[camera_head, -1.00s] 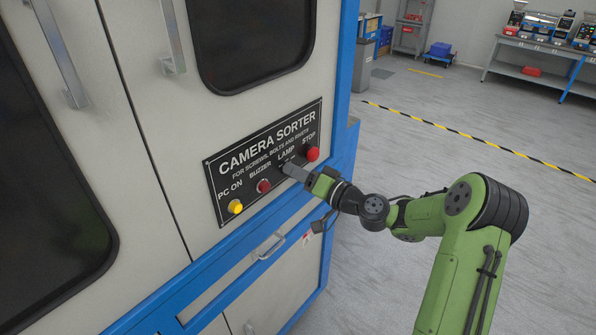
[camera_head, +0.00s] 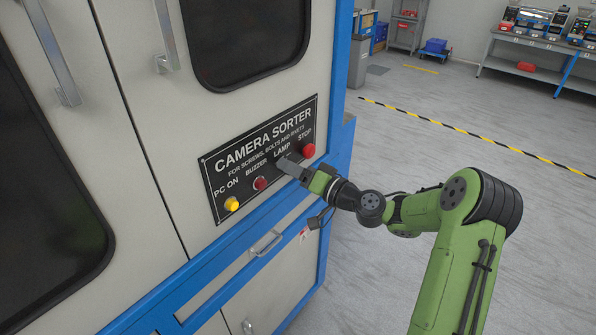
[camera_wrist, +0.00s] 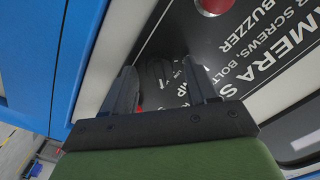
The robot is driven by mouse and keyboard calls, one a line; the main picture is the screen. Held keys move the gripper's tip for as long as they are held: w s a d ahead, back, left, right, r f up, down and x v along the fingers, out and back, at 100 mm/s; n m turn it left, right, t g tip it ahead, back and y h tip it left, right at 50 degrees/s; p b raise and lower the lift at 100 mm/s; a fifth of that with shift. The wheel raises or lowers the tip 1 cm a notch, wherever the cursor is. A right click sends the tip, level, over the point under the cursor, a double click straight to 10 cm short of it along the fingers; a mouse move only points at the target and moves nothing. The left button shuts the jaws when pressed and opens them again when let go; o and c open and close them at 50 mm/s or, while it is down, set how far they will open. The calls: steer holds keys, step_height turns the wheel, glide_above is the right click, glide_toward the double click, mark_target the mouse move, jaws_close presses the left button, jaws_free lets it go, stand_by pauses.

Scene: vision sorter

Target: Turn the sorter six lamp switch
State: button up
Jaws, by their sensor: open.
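The lamp switch (camera_wrist: 160,73) is a small dark knob on the black sorter panel (camera_wrist: 250,75). In the wrist view it shows between the two finger tips of my gripper (camera_wrist: 158,68), which is open around it. Whether the fingers touch it I cannot tell. In the head view my gripper (camera_head: 284,163) is at the panel just below the word LAMP (camera_head: 282,148), and its fingers hide the switch.
On the panel, the red buzzer button (camera_head: 260,184) and yellow PC ON button (camera_head: 232,204) sit left of my gripper; the red stop button (camera_head: 308,151) is close on the right. A drawer handle (camera_head: 267,244) sticks out below.

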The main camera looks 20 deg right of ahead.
steer(key=v, duration=1.5)
steer(key=shift+s+d, duration=0.25)
steer(key=shift+s, duration=0.05)
